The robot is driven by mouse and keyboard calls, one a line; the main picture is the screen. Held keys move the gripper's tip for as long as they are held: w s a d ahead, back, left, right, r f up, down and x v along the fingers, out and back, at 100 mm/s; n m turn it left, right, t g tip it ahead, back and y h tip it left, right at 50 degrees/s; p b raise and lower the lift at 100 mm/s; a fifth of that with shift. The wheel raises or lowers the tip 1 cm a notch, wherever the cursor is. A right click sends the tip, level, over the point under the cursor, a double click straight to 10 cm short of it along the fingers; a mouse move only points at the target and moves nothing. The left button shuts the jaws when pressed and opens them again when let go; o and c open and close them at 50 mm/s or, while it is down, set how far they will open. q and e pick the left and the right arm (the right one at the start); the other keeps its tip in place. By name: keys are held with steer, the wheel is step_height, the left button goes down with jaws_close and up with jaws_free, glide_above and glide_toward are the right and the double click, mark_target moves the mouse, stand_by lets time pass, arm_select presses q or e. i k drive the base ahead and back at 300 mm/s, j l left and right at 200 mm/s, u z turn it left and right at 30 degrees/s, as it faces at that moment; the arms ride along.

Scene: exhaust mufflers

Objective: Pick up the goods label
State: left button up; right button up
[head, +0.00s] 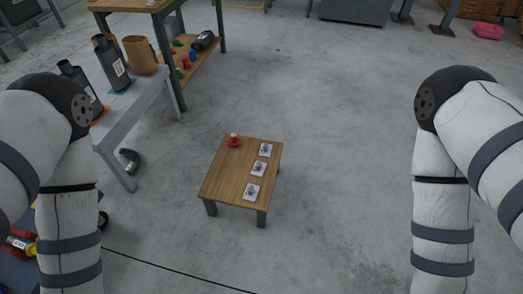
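Three small white cards, which look like the labels, lie in a row along the right side of a low wooden table (222,182). They are the far card (265,149), the middle card (259,168) and the near card (252,192). Each has a small greyish mark or object on it, too small to make out. Both my arms hang at the sides of the head view, well apart from the table. Neither gripper can be seen.
A small red object (234,141) sits at the low table's far left corner. A grey bench (138,104) at the left holds dark mufflers (113,66) and a brown cylinder (139,55). A wooden shelf unit (203,57) stands behind. The floor right of the table is clear.

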mark_target(259, 168)
steer(key=u, duration=2.6)
steer(key=z, duration=2.6)
steer(key=i+l+u, duration=0.15)
steer(key=i+u, duration=0.15)
steer(key=i, duration=0.15)
steer(key=i+l+u, duration=0.35)
steer(key=i+j, duration=0.05)
steer(key=i, duration=0.05)
